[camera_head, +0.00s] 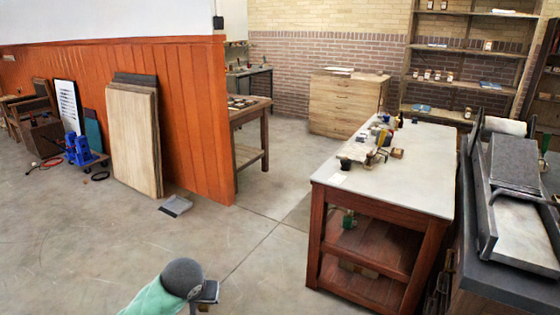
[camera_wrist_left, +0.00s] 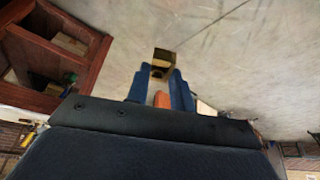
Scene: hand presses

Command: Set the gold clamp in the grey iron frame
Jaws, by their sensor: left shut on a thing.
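My left gripper (camera_wrist_left: 160,85) shows in the left wrist view with its two blue fingers shut on a small gold block-like piece, the gold clamp (camera_wrist_left: 162,56), which sticks out past the fingertips. An orange patch shows between the fingers; I cannot tell what it is. In the head view my left arm comes in at the bottom, with the gripper (camera_head: 207,292) partly visible above open floor; the clamp cannot be made out there. I cannot pick out the grey iron frame with certainty. My right gripper is in neither view.
A grey-topped wooden table (camera_head: 427,178) stands to the right, with bottles and small items on it. A grey metal press (camera_head: 525,225) is at the far right edge. Boards (camera_head: 133,140) lean on the orange partition (camera_head: 198,110).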

